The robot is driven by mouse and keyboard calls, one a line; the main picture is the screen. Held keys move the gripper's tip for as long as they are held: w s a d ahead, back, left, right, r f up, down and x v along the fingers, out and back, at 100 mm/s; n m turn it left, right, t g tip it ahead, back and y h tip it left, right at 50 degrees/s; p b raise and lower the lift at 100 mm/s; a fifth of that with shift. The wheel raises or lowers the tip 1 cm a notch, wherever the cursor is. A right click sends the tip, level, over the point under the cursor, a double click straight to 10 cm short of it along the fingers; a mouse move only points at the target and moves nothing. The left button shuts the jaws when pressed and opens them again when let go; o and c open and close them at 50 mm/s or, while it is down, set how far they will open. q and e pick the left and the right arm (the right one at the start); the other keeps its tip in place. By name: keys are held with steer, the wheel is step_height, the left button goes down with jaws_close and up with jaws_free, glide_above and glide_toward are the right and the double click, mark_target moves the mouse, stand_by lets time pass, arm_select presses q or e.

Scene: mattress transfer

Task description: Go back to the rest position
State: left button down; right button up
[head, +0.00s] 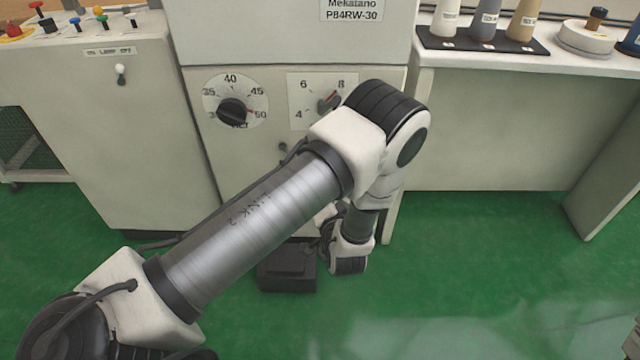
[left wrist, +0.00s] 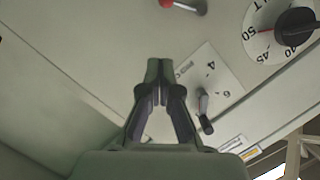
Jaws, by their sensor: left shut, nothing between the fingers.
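My left arm reaches in from the lower left in the head view and bends in front of the grey machine (head: 290,52). Its gripper is hidden there behind the arm. In the left wrist view my left gripper (left wrist: 158,66) is shut and empty, pointing at the machine's front panel. A small dial with a lever-like knob (left wrist: 205,108) is just right of the fingers. My right gripper is in neither view.
The machine has a numbered dial with a black knob (head: 232,110) and a smaller dial (head: 328,102). A control cabinet (head: 110,150) stands left; a white table (head: 500,130) with bottles (head: 484,20) stands right. A dark box (head: 287,270) is on the green floor.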

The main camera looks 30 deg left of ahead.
arm_select(q)
steer(key=shift+a+f, duration=0.1)
stand_by(0.3)
steer(key=s+a+f+g+h, duration=0.2)
steer(key=s+f+g+h, duration=0.3)
steer(key=s+f, duration=0.75)
steer(key=s+d+g+h, duration=0.3)
steer(key=s+d, duration=0.1)
steer(key=s, duration=0.5)
steer(key=s+d+g+h, duration=0.3)
steer(key=s+d, duration=0.1)
steer(key=s, duration=0.4)
step_height(320, 180, up, 16)
steer(key=n+p, duration=0.1)
steer(key=p, duration=1.5)
steer(key=shift+p, duration=0.35)
steer(key=shift+d, duration=0.1)
